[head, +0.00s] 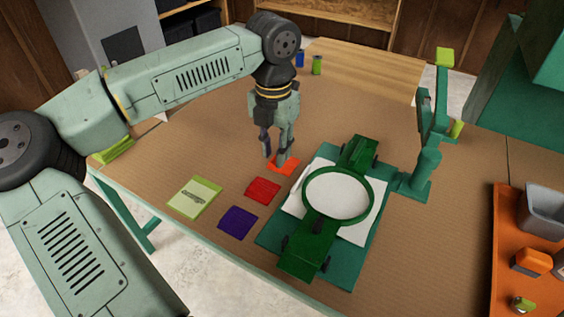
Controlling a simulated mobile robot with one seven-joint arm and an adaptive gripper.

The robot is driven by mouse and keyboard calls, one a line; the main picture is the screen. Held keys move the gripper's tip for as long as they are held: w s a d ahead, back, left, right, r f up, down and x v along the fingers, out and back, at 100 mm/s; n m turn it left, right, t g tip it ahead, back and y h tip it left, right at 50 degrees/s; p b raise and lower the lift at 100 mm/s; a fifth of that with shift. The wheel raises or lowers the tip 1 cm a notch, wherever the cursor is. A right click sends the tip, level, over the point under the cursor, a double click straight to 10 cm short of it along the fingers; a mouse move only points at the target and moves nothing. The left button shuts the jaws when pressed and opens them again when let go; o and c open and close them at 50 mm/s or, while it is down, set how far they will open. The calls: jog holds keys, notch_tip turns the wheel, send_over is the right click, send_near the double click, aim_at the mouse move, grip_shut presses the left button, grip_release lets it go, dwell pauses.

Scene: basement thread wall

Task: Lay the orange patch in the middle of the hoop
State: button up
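The orange patch (288,165) lies on the brown table, left of the hoop's far end. No patch lies inside the ring.
A red patch (262,191), a purple patch (238,223) and a pale green card (195,197) lie left of the hoop. A green stand (427,170) rises to its right. An orange tray (507,240) is at the right edge. Two small spools (317,65) stand behind.

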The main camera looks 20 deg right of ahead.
grip_shut()
jog(key=shift+r+p, duration=1.45)
jog(key=shift+r, duration=1.05)
